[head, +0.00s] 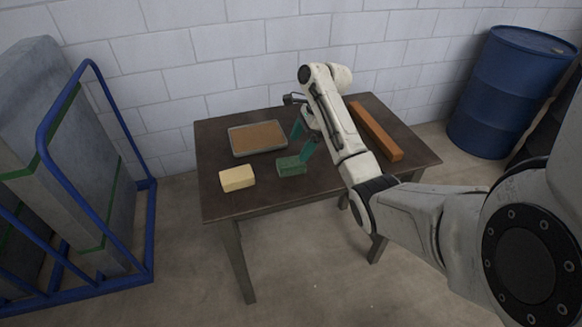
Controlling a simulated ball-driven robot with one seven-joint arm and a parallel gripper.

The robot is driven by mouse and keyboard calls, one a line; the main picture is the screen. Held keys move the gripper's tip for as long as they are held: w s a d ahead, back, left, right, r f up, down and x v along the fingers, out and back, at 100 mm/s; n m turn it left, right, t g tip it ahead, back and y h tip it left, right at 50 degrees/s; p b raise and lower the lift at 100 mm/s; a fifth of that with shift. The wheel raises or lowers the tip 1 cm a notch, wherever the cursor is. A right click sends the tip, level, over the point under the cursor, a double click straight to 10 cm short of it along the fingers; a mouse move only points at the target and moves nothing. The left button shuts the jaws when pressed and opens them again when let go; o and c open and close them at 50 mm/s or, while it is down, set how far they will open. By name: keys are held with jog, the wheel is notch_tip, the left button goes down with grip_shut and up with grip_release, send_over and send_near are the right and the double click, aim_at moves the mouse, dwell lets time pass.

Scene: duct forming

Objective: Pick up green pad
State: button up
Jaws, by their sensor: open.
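The green pad (291,166) is a small dark green block lying on the dark brown table (225,205), near its middle. My gripper (302,143) reaches in from the right on my white arm. Its two teal fingers are apart with nothing seen between them. One finger is just above and right of the pad, close to its right end. The other finger is farther back, toward the tray. Whether the near finger touches the pad cannot be told.
A yellow block (237,178) lies left of the pad. A shallow tray with a brown surface (257,138) sits behind. An orange-brown bar (375,131) lies at the table's right. A blue cart (150,215) with grey slabs stands left; a blue barrel (508,95) stands back right.

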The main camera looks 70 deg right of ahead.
aim_at(291, 162)
jog(key=shift+x, duration=3.95)
jog(key=shift+a, duration=0.15)
jog(key=shift+c, duration=0.3)
jog(key=c, duration=1)
